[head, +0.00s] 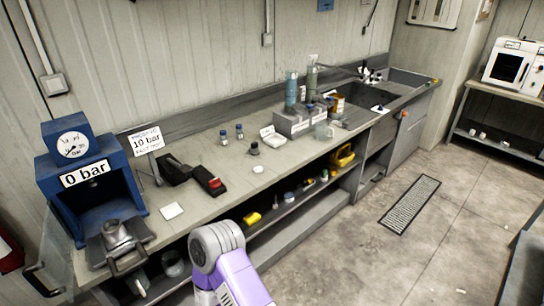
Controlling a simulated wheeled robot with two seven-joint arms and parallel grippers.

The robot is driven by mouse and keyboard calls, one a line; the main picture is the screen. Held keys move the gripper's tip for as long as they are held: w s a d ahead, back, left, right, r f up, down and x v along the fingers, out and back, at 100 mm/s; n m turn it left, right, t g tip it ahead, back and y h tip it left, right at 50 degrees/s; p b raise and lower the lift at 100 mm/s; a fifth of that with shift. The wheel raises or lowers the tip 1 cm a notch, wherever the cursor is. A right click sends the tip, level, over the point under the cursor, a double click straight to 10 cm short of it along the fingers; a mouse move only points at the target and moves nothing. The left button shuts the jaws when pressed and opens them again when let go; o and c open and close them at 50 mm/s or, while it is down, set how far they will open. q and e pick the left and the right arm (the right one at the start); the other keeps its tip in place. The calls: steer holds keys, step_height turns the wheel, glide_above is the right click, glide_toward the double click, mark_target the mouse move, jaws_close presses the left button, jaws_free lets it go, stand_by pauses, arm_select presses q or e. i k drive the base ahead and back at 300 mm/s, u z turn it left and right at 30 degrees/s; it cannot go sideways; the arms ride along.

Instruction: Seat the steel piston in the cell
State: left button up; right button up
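A stout grey metal body with a round top (116,234) stands at the bench's front left edge, before the blue press; it may be the cell, but I cannot tell. A small dark grey cylinder (254,149) stands upright on the middle of the bench, apart from that body; I cannot tell whether it is the steel piston. No piston can be made out inside the grey body. One of my arm links, purple and grey, rises at the bottom centre. Neither gripper shows, so what they hold is hidden.
The blue press (104,211) reads "0 bar"; a "10 bar" sign (147,141) stands beside it. A black and red device (210,181), white square (172,211) and two small bottles (239,131) are on the bench (205,204). A sink (362,98) lies farther right.

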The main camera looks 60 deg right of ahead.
mark_target(121, 236)
steer(key=u, duration=1.05)
steer(key=i, duration=0.85)
steer(key=z, duration=3.25)
steer(key=i, duration=0.5)
steer(key=u, duration=0.05)
steer(key=k, duration=1)
steer(key=z, duration=0.9)
steer(key=i, duration=0.7)
steer(key=u, duration=1.75)
